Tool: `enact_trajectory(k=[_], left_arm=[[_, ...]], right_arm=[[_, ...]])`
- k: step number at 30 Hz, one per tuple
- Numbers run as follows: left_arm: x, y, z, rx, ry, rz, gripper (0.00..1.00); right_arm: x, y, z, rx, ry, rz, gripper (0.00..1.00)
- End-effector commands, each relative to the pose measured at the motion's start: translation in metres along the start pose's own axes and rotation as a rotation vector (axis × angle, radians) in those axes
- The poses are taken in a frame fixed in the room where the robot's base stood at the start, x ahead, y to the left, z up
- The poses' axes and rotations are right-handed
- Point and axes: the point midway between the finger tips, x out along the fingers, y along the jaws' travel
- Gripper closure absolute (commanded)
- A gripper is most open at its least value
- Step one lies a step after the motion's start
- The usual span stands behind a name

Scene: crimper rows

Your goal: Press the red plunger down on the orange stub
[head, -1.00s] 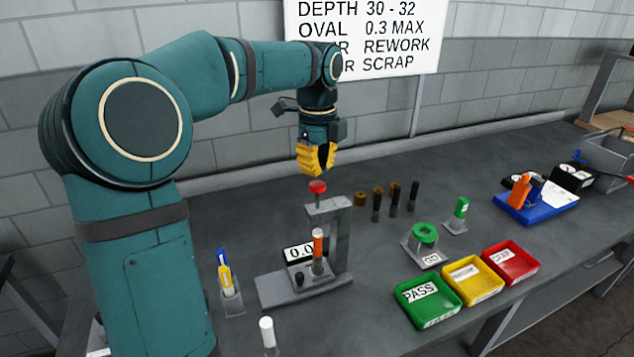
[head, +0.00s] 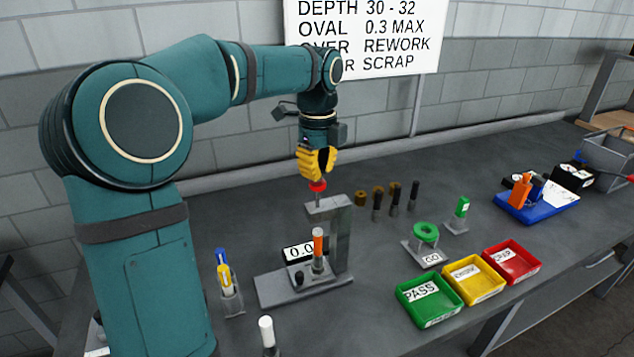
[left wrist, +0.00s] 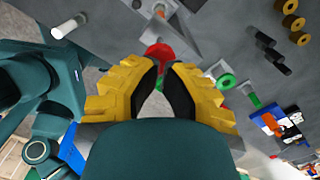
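The red plunger (head: 317,187) is a round knob on a thin rod at the top of the grey press stand (head: 341,228). It also shows in the left wrist view (left wrist: 160,51). The orange stub (head: 318,242) stands upright on the stand's base, below the plunger's arm. My left gripper (head: 317,177) points down with its yellow fingertips right at the top of the knob. In the left wrist view a gap shows between its dark finger pads, with the knob just beyond the tips. Whether the fingertips touch the knob is hard to tell. My right gripper is not in view.
A display (head: 298,252) reading 0.0 sits on the stand's base. Pens in a holder (head: 229,299) stand to the left. Dark pins (head: 394,200), a green ring gauge (head: 425,233) and green (head: 437,313), yellow (head: 487,291) and red (head: 525,267) trays lie right.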

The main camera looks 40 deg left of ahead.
Motion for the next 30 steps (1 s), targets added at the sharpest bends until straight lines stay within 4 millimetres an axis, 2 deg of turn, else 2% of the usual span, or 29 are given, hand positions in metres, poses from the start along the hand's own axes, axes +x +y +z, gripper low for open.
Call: enact_trajectory(k=[30], left_arm=[[0.029,0.0,0.0,0.0,0.0,0.001,1.0]], right_arm=[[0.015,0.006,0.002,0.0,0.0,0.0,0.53]])
